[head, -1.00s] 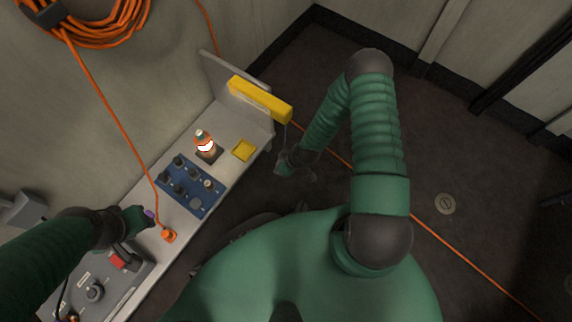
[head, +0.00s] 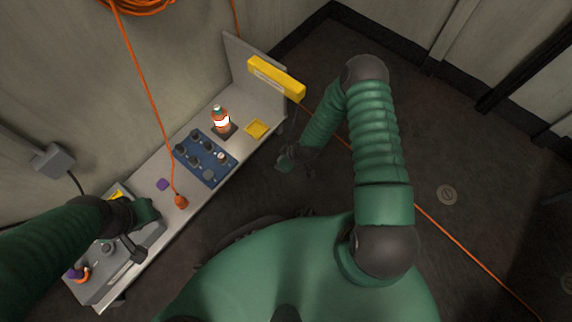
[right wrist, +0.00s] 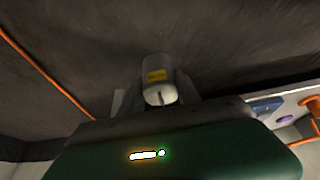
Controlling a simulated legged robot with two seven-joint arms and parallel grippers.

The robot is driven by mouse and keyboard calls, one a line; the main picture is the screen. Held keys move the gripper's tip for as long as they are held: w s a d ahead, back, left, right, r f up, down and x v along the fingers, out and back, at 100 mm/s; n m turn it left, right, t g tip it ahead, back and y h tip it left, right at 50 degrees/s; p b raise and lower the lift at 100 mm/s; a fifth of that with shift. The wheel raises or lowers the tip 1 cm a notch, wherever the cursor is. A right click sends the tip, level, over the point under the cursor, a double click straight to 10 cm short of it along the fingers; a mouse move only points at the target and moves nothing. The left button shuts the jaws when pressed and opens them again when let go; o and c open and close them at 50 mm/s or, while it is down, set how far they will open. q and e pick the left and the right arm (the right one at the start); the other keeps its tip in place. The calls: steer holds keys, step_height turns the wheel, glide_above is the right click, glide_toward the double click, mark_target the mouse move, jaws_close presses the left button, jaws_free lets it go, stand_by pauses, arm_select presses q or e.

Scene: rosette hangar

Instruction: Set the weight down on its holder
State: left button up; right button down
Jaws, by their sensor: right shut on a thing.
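The weight (right wrist: 157,82) is a pale grey cylinder with a yellow label. In the right wrist view it sits between the fingers of my right gripper (right wrist: 158,98), which is shut on it. In the head view my right gripper (head: 287,163) is off the bench's right edge, over dark floor; the weight is hard to make out there. A blue rack (head: 206,158) with several dark round pieces lies on the bench; I cannot tell whether it is the weight's holder. My left gripper (head: 146,211) is above a grey box at the bench's near end; its jaws are unclear.
The pale bench (head: 168,222) bears an orange bottle (head: 220,120), a yellow square tray (head: 257,129), a purple piece (head: 163,184) and an orange plug (head: 181,202) with its cable. Floor to the right is open.

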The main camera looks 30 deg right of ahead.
steer(key=w+a+r, duration=0.1)
steer(key=w+r, duration=0.4)
steer(key=w, duration=0.4)
steer(key=w+a+r, duration=0.2)
steer(key=w+r, duration=0.4)
steer(key=w, duration=0.3)
steer(key=shift+s+d+f, duration=0.1)
steer(key=shift+f, duration=1.45)
steer(key=shift+d+f, duration=0.1)
steer(key=shift+f, duration=1.4)
steer(key=shift+f, duration=0.35)
steer(key=shift+f+b, duration=0.1)
steer(key=shift+b, duration=0.2)
